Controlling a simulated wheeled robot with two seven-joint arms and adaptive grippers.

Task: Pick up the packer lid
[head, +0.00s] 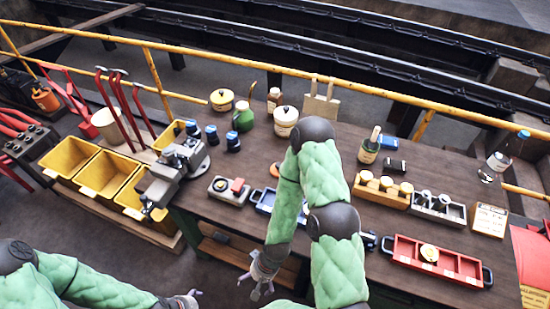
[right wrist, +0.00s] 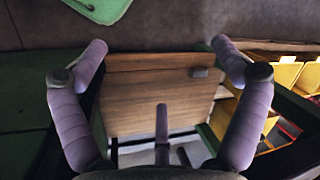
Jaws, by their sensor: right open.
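Two lidded pots stand at the back of the bench: a yellow one (head: 222,99) and a cream one with a dark knob (head: 286,120). A round cream disc (head: 429,253) lies on the red tray (head: 405,251). I cannot tell which of these lids is the packer lid. My right gripper (head: 258,284) hangs low in front of the bench edge, empty and apart from all of them. In the right wrist view its fingers (right wrist: 160,75) are spread. My left gripper (head: 188,299) is at the bottom edge, partly cut off; its opening is unclear.
My right arm covers the middle of the bench. Yellow bins (head: 105,172) stand at left. A wooden shelf (right wrist: 150,95) lies beyond my right fingers. A yellow rail (head: 330,80) runs behind.

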